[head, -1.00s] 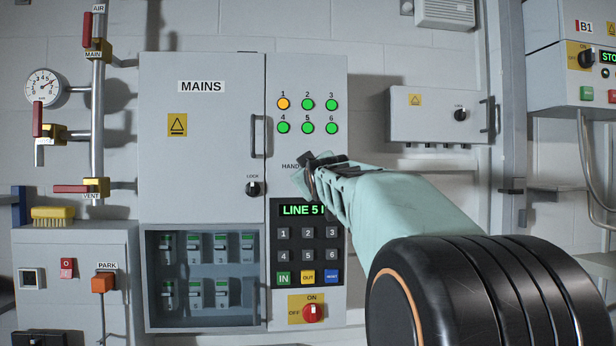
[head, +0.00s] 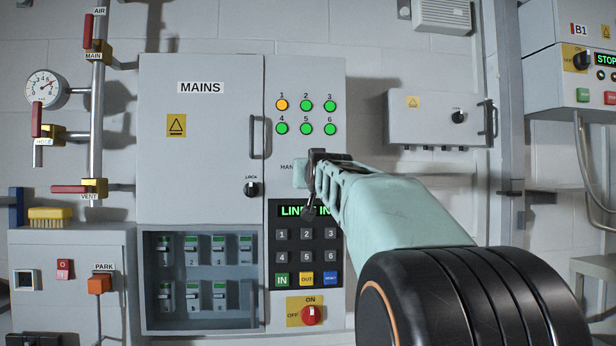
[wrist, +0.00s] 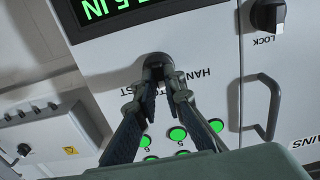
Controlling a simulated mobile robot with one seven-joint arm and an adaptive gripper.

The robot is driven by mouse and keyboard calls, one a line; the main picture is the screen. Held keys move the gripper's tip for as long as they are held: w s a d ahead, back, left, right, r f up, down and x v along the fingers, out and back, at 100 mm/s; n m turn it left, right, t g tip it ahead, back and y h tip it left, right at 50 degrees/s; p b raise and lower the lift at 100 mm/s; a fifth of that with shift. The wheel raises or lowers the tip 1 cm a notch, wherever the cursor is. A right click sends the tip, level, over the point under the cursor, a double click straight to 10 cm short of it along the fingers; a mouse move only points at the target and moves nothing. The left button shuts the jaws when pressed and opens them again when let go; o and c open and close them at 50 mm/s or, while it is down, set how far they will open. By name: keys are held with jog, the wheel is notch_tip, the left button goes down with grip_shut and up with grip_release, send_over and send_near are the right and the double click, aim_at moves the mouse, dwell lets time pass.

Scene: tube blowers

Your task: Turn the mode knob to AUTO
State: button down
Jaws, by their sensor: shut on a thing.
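The mode knob (wrist: 157,64) is a small dark knob on the right-hand panel (head: 338,95) of the MAINS cabinet. My gripper (wrist: 161,78) is shut on it, one finger on each side, in the wrist view. The label near the knob shows "HAN", and parts of the lettering are hidden by the fingers. AUTO cannot be read, and I cannot tell where the knob points. In the head view my gripper (head: 314,180) covers the knob, just above the green LINE display (head: 290,211).
Several round lamps (head: 307,128) sit above, one amber and the others green. A keypad (head: 306,245) and a red ON/OFF switch (head: 311,314) are below. The LOCK knob (head: 251,188) and door handle (head: 253,137) are at left. A small grey box (head: 435,117) hangs at right.

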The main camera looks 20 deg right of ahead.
jog(key=shift+r, duration=0.1)
dwell(0.3)
jog(key=c, duration=2.3)
grip_release()
jog(key=shift+s, duration=0.1)
jog(key=v, duration=0.7)
jog(key=shift+s, duration=0.15)
